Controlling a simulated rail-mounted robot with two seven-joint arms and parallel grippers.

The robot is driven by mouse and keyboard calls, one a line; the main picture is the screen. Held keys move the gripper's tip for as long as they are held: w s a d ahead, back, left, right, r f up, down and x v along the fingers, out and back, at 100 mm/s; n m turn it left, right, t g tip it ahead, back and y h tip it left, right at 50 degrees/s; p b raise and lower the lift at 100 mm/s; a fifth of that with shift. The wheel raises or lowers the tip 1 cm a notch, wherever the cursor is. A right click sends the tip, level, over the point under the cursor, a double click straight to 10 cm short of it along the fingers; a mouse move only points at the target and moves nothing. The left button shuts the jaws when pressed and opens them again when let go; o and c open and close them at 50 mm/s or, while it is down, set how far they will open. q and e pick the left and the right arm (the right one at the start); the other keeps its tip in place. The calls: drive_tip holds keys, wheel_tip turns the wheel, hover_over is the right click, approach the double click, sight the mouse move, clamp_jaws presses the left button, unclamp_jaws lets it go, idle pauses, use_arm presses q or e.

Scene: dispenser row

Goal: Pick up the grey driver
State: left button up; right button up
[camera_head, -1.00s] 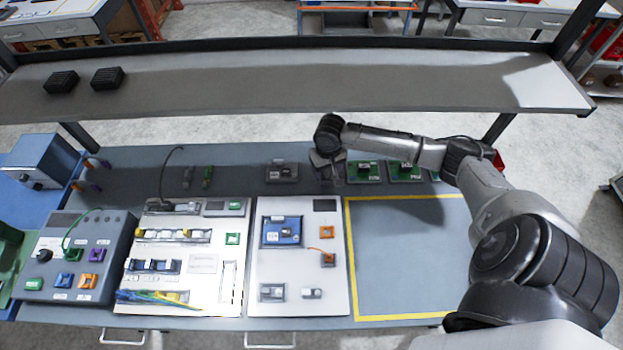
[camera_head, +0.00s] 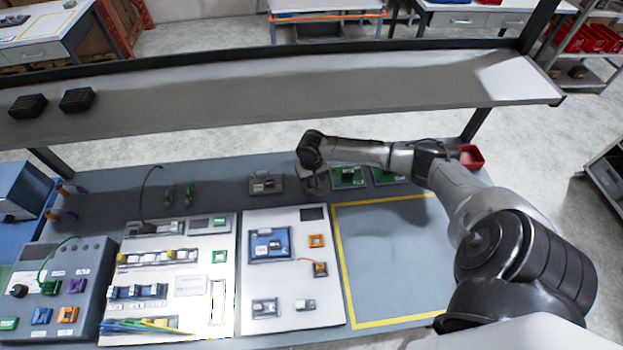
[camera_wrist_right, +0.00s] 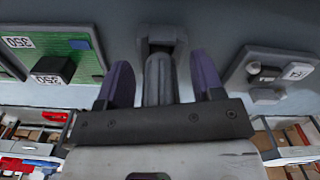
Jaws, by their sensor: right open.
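My right gripper (camera_head: 314,184) is at the back of the bench, between a grey device and a green board. In the right wrist view the gripper (camera_wrist_right: 162,82) is open, with a purple finger on each side of a grey upright cylinder, which looks like the grey driver (camera_wrist_right: 158,80). Narrow gaps show between the fingers and the cylinder. Its far end meets a dark grey block-shaped holder (camera_wrist_right: 161,38). In the head view my gripper and wrist hide the driver. My left gripper is in neither view.
Green boards (camera_head: 348,178) lie close right of the gripper, and a grey device (camera_head: 265,183) lies to its left. White panels (camera_head: 285,285) with parts fill the front. The yellow-framed area (camera_head: 395,255) is bare. A long shelf (camera_head: 290,95) spans behind and above.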

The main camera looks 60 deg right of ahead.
drive_tip(key=c, duration=1)
drive_tip(key=shift+r, duration=0.1)
wheel_tip(320, 180, up, 10)
drive_tip(key=shift+f, duration=0.2)
drive_tip(key=shift+r, duration=0.15)
